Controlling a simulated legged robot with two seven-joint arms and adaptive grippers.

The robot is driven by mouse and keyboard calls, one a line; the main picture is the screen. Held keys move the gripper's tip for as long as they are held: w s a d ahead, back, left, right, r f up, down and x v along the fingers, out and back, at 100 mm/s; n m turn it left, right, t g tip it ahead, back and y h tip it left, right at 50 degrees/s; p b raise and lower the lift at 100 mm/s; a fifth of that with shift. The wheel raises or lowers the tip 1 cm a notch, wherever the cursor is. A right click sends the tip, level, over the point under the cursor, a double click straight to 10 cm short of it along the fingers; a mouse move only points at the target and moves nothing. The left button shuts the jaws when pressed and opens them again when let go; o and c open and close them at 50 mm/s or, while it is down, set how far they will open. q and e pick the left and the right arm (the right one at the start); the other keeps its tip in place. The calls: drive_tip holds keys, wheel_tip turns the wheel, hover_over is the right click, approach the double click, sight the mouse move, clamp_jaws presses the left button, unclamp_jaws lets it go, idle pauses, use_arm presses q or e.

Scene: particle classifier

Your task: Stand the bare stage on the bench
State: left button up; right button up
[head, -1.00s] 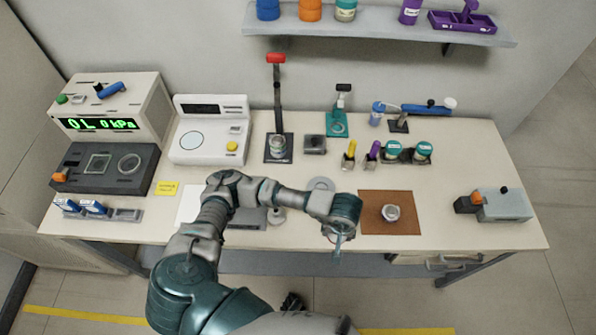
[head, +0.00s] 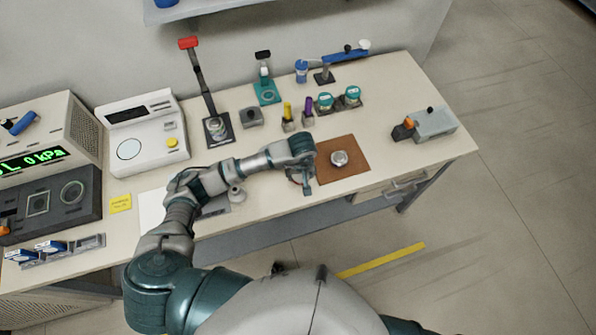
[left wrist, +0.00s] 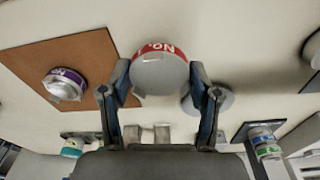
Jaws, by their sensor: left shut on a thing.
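My left gripper (head: 305,182) is shut on a round grey-white piece with a red band marked "No." (left wrist: 160,72), seen between its fingers (left wrist: 160,85) in the left wrist view. In the head view the held piece is hidden by the wrist. The gripper is over the front of the bench (head: 262,205), just left of the brown mat (head: 352,150). A small round metal stage (head: 339,158) stands on the mat. In the left wrist view it has a purple label (left wrist: 65,85). I cannot tell whether the held piece touches the bench.
A grey disc (left wrist: 212,97) lies on the bench, partly behind a finger. Purple and yellow-capped vials (head: 307,112) and teal-lidded jars (head: 352,94) stand behind the mat. A grey box (head: 435,122) is at the right.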

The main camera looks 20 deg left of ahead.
use_arm(q)
drive_tip(key=shift+w+a, duration=0.1)
drive_tip(key=shift+w, duration=0.85)
drive_tip(key=shift+w+d+f, duration=0.1)
drive_tip(key=shift+d+f, duration=0.1)
drive_tip(key=shift+f, duration=0.05)
wheel_tip(320, 180, down, 3)
drive_tip(key=shift+r+p, duration=0.1)
drive_tip(key=shift+p, duration=0.2)
drive_tip(key=shift+a, duration=0.35)
drive_tip(key=o, duration=1.3)
drive_tip(key=shift+a+f, duration=0.15)
drive_tip(key=shift+f, duration=0.05)
drive_tip(key=shift+d+r, duration=0.1)
drive_tip(key=shift+d, duration=0.35)
drive_tip(key=shift+r, duration=0.3)
drive_tip(key=r, duration=0.6)
drive_tip(key=shift+s+a+r, duration=0.1)
drive_tip(key=shift+s+r, duration=0.2)
drive_tip(key=shift+s, duration=0.1)
drive_tip(key=r, duration=0.4)
drive_tip(key=shift+s+b, duration=0.25)
drive_tip(key=shift+b, duration=0.1)
drive_tip(key=shift+r, duration=0.2)
drive_tip(key=shift+s+d+r, duration=0.1)
drive_tip(key=shift+d+r, duration=0.05)
drive_tip(key=shift+d, duration=0.1)
use_arm(e)
drive_tip(key=shift+d+f, duration=0.1)
drive_tip(key=shift+d, duration=0.1)
